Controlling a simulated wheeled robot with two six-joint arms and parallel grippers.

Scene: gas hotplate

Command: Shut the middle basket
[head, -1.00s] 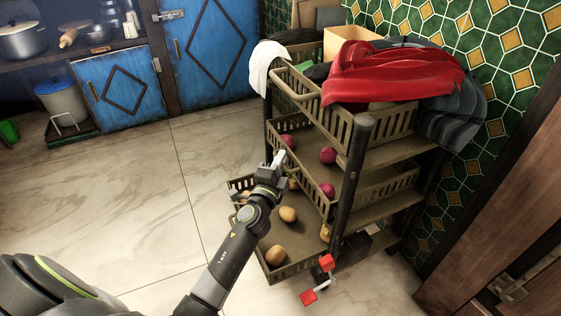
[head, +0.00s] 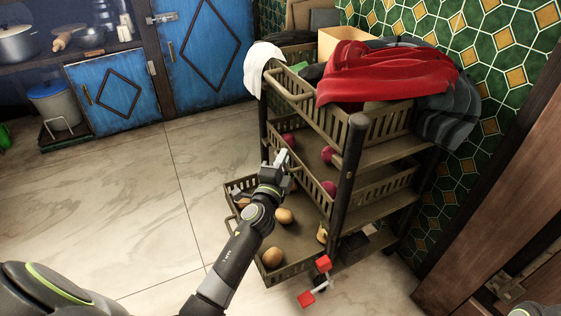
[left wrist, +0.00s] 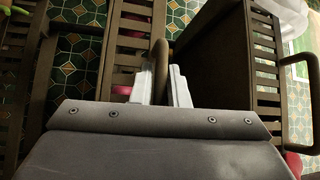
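The middle basket (head: 372,188) is a brown slatted basket in a dark trolley, holding a few dark-red round items (head: 328,154). It stands out less than the bottom basket. My left gripper (head: 276,158) is at its front. In the left wrist view, the brown handle bar (left wrist: 160,55) of the middle basket lies between the pale fingertips (left wrist: 164,85), which appear closed around it. The gripper hides part of the basket's front. My right gripper is out of view.
The bottom basket (head: 300,262) stands pulled out below, with several potatoes (head: 284,215). The top basket (head: 385,122) holds a red cloth (head: 385,75) and a dark cloth. A red-and-white object (head: 322,264) is near the trolley's lower front. Open floor (head: 110,200) lies to the left.

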